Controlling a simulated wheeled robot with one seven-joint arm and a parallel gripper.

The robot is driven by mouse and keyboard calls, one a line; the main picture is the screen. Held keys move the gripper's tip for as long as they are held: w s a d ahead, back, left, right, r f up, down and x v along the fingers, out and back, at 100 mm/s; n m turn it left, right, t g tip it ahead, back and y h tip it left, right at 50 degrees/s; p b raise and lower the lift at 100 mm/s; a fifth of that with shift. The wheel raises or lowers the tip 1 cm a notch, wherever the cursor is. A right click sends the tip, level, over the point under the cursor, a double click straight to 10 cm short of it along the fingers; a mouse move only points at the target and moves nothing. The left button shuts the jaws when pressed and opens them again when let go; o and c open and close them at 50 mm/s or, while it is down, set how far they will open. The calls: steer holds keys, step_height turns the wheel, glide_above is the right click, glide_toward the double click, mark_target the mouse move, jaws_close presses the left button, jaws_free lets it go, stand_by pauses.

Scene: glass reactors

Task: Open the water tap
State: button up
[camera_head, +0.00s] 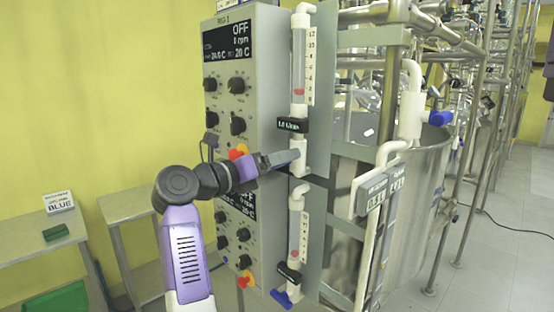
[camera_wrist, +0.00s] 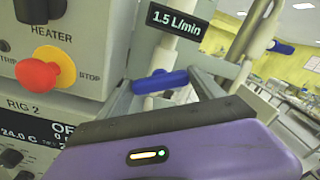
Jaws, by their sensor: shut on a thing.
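A blue tap handle (camera_wrist: 160,82) sits on the pale vertical pipe below a black display (camera_wrist: 175,20) reading 1.5 L/min. In the wrist view the handle lies crosswise to the pipe, slightly tilted. My gripper (camera_wrist: 165,88) is shut on this handle, with a grey finger at each side. In the head view my gripper (camera_head: 294,156) reaches the pipe under the upper flow meter (camera_head: 299,70) and hides the handle. The upper display (camera_head: 292,125) is too small to read surely there.
A second blue tap (camera_head: 287,297) is below the lower flow meter (camera_head: 297,232); another blue handle (camera_head: 440,118) is at the right by the steel vessel (camera_head: 415,235). A red stop button (camera_wrist: 37,76) on the grey control cabinet (camera_head: 268,80) is close to my gripper's left.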

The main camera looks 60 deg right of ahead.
steer(key=shift+w+n+p, duration=0.15)
steer(key=shift+n+p, duration=2.2)
steer(key=shift+n, duration=3.15)
steer(key=o, duration=1.4)
steer(key=shift+c, duration=0.2)
steer(key=shift+f, duration=0.1)
steer(key=b+v, duration=0.2)
steer(key=v, duration=0.5)
steer(key=shift+a, duration=0.35)
